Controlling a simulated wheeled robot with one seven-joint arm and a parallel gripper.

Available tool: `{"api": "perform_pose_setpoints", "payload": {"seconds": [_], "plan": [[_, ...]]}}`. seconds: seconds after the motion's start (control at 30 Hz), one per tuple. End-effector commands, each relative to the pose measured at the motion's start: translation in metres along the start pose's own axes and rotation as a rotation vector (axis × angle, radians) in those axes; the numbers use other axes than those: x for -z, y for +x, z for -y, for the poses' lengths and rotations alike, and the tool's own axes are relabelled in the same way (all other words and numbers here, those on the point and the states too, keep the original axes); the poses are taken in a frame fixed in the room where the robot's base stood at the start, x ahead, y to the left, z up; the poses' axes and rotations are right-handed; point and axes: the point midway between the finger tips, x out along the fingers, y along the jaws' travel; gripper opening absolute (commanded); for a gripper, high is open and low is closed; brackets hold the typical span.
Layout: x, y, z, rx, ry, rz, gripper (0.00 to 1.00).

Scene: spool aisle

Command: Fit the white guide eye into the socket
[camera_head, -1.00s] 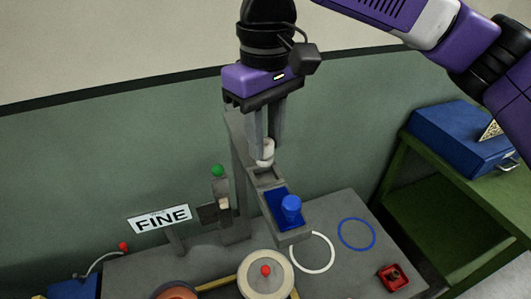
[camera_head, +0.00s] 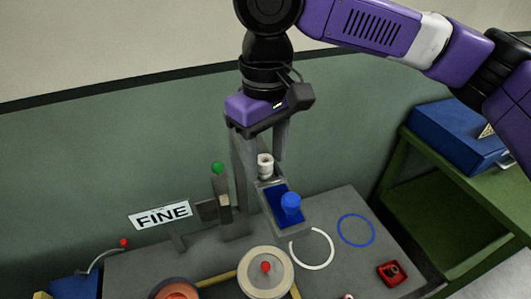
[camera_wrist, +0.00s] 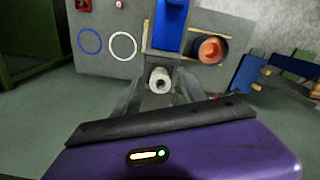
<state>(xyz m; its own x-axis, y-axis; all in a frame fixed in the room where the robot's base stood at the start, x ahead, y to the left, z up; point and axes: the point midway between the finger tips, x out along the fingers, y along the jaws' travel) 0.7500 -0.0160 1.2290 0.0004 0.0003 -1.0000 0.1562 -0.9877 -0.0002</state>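The white guide eye (camera_head: 265,168) stands upright at the rear end of the grey bracket, behind the blue plate (camera_head: 274,196). It looks seated there, but the socket itself is hidden under it, so I cannot tell how deep it sits. My gripper (camera_head: 265,158) is open above and around it, with one finger to each side and a gap visible on the right. In the wrist view the white eye (camera_wrist: 160,80) shows its round open top between my spread fingers (camera_wrist: 158,92).
A blue knob (camera_head: 291,203) stands on the blue plate in front. White (camera_head: 312,249) and blue (camera_head: 356,231) ring marks lie on the grey table, with a red block (camera_head: 392,273) at right.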

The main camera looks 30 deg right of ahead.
Motion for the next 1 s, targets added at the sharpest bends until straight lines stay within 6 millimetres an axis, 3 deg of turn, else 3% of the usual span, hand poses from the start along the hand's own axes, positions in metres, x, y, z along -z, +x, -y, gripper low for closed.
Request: {"api": "perform_pose_setpoints", "payload": {"seconds": [0.33, 0.8, 1.0], "plan": [[0.001, -0.011, 0.0, 0.0, 0.001, -0.001, 0.49], [0.001, -0.1, 0.0, 0.0, 0.0, -0.002, 0.49], [0.0, -0.12, 0.0, -0.002, 0.0, -0.001, 0.49]]}}
